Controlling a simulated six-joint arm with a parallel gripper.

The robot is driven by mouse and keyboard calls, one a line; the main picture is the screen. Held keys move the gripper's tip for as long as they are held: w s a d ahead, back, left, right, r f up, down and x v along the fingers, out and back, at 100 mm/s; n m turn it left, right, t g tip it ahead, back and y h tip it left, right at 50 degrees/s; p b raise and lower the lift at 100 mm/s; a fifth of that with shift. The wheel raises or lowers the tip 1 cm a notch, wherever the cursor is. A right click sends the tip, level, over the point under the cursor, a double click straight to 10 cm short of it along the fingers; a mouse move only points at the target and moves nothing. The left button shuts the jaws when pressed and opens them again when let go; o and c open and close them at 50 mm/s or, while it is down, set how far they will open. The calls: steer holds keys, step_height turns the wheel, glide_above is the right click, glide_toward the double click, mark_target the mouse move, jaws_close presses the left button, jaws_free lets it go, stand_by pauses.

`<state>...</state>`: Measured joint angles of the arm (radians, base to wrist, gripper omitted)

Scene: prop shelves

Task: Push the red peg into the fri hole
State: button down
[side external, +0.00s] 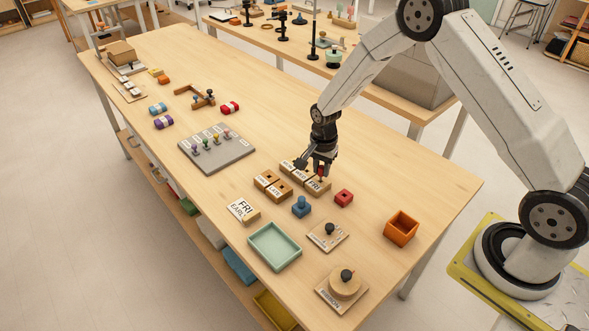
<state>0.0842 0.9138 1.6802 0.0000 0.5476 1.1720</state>
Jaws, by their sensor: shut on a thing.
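My gripper (321,171) points down over the wooden day blocks near the middle of the table, shut on the red peg (320,177). Only a little red shows between the fingertips. The peg is upright just over or in the block marked FRI (316,187); the FRI hole is hidden by the gripper, and I cannot tell how deep the peg sits. Other labelled wooden blocks (266,180) stand beside it in two rows. A card reading FRI EARLY (241,208) stands to the left.
A green tray (274,246), an orange box (401,228) and two knobbed wooden boards (328,236) lie nearer the camera.

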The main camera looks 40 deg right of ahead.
steer(key=shift+f, duration=1.15)
stand_by(2.4)
steer(key=shift+c, duration=2.1)
jaws_free()
steer(key=shift+r, duration=0.15)
steer(key=shift+r, duration=2.9)
